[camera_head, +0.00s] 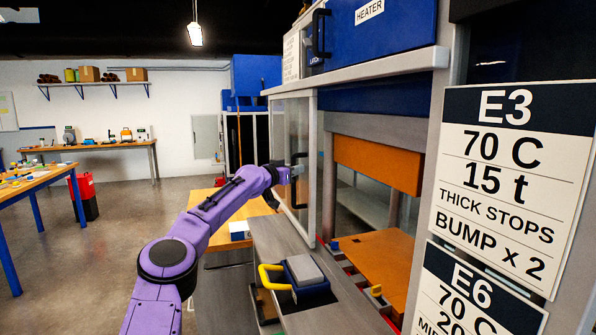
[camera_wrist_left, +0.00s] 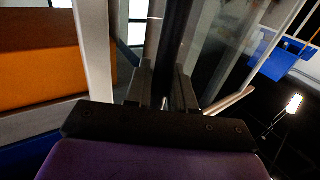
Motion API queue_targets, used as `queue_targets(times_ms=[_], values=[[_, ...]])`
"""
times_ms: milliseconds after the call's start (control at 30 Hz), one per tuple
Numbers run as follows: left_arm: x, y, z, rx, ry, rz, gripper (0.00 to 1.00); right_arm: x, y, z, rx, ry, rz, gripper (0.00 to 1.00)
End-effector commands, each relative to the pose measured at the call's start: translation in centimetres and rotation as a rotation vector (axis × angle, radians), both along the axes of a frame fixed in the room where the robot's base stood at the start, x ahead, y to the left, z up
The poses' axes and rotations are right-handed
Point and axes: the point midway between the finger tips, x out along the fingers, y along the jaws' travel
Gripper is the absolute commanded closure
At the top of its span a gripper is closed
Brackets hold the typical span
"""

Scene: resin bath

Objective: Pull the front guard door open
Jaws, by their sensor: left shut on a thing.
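The front guard door (camera_head: 313,130) is a clear panel in a pale grey frame, at the left side of the press opening. It stands swung out at an angle, and the orange platens show uncovered to its right. My left gripper (camera_head: 293,171) is at the door's dark upright handle (camera_head: 301,155). In the left wrist view the two fingers (camera_wrist_left: 164,88) are shut on the handle (camera_wrist_left: 174,45), a dark bar between them. The clear panel (camera_wrist_left: 225,45) lies just beyond. My right gripper is not in view.
An upper orange platen (camera_head: 375,163) and a lower one (camera_head: 378,262) are inside the press. A grey bench (camera_head: 265,240) below the door holds a dark block with a yellow handle (camera_head: 268,277). Sign cards (camera_head: 510,180) stand close on the right. Open floor lies left of my arm.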

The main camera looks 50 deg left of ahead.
Motion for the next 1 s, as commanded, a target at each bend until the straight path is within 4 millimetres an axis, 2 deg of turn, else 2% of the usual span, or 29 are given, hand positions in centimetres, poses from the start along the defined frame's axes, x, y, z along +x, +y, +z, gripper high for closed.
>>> queue_targets(times_ms=[167, 200, 233, 267, 633, 1000], values=[[0.3, -0.2, 0.0, -0.001, 0.0, -0.002, 1.0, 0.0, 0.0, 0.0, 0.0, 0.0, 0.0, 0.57], [0.3, -0.2, 0.0, -0.001, -0.001, -0.002, 0.73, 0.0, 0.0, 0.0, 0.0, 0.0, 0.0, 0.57], [0.3, -0.3, 0.0, -0.001, -0.001, -0.003, 0.63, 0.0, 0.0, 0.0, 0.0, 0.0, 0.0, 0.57], [0.3, -0.3, 0.0, -0.001, -0.001, -0.003, 0.59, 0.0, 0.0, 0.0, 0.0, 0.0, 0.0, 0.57], [-0.1, -0.2, 0.1, 0.0, -0.003, -0.001, 0.59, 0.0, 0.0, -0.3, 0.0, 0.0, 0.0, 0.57], [-4.0, -1.1, 0.1, 0.003, -0.007, -0.005, 0.59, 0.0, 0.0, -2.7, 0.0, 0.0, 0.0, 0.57]])
